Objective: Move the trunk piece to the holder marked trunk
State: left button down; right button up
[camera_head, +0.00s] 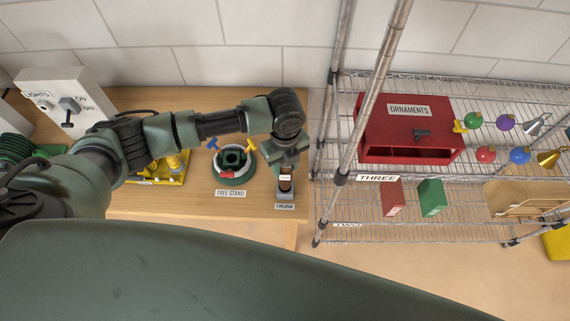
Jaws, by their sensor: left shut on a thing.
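My left gripper (285,169) points down at the right end of the wooden table and is shut on the trunk piece (285,186), a short dark upright piece with a small white label near its top. The trunk piece is at the grey holder marked trunk (285,206), near the table's front right corner. I cannot tell whether its lower end is seated in the holder or just above it. My gripper hides the top of the piece. My right gripper is not in view.
The tree stand (234,181) with blue and yellow screws is left of the holder. A yellow tray (173,181) and a lights switch box (65,98) are further left. A wire shelf (332,212) with a red ornaments box (407,152) rises close on the right.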

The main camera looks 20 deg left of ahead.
pick_arm(q)
jog(key=shift+f+b, duration=1.25)
jog(key=shift+f, duration=1.1)
jog(key=c, duration=0.8)
grip_release()
notch_tip(320, 180, up, 7)
jog(key=shift+f+b, duration=0.1)
jog(key=shift+b, duration=0.8)
jog(key=shift+r, duration=0.55)
